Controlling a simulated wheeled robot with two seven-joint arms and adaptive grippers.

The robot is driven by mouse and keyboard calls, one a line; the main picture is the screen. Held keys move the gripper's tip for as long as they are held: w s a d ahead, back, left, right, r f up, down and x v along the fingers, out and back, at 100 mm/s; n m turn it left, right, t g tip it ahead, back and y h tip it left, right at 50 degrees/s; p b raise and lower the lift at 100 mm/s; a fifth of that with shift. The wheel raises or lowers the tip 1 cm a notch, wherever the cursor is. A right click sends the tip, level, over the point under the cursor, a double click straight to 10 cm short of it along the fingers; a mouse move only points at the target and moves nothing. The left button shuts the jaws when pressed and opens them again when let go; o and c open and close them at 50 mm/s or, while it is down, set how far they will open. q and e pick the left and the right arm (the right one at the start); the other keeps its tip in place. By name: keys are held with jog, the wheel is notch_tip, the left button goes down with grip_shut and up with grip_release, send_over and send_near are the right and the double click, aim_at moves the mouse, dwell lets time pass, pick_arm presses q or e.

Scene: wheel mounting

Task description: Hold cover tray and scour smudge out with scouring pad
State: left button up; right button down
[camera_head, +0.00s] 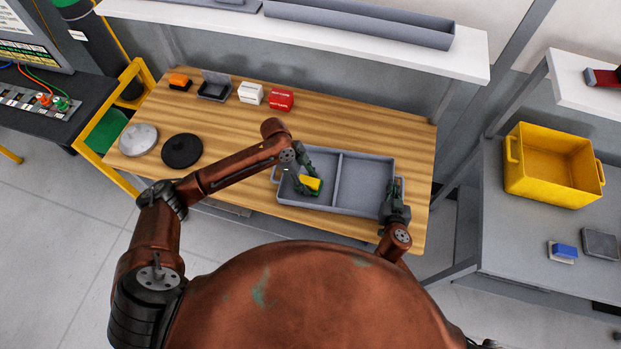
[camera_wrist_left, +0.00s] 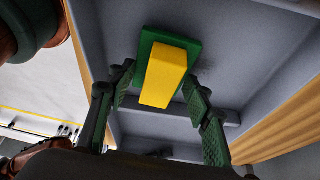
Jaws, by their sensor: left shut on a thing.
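The grey cover tray (camera_head: 365,171) has two compartments and lies near the front edge of the wooden table. My left gripper (camera_head: 308,178) reaches into its left compartment, shut on the scouring pad (camera_head: 312,184), which has a yellow grip and a green base. In the left wrist view the pad (camera_wrist_left: 168,72) sits between the fingers of the left gripper (camera_wrist_left: 155,85), against the tray floor (camera_wrist_left: 240,55). A faint dark patch, perhaps the smudge (camera_wrist_left: 213,62), shows beside the pad. My right gripper (camera_head: 396,194) is at the tray's right wall; its fingertips are too unclear to judge.
A light disc (camera_head: 138,140) and a black disc (camera_head: 182,151) lie left on the table (camera_head: 225,125). Small boxes, one white (camera_head: 250,93) and one red (camera_head: 281,99), stand at the back. A yellow crate (camera_head: 553,165) is on the right bench.

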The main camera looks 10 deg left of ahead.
pick_arm(q)
jog(key=shift+f, duration=0.65)
jog(key=shift+w+r, duration=0.1)
jog(key=shift+w, duration=1.9)
jog(key=shift+w+f, duration=0.2)
jog(key=shift+w, duration=1.55)
jog(key=shift+s, duration=3.8)
jog(key=shift+r, duration=3.6)
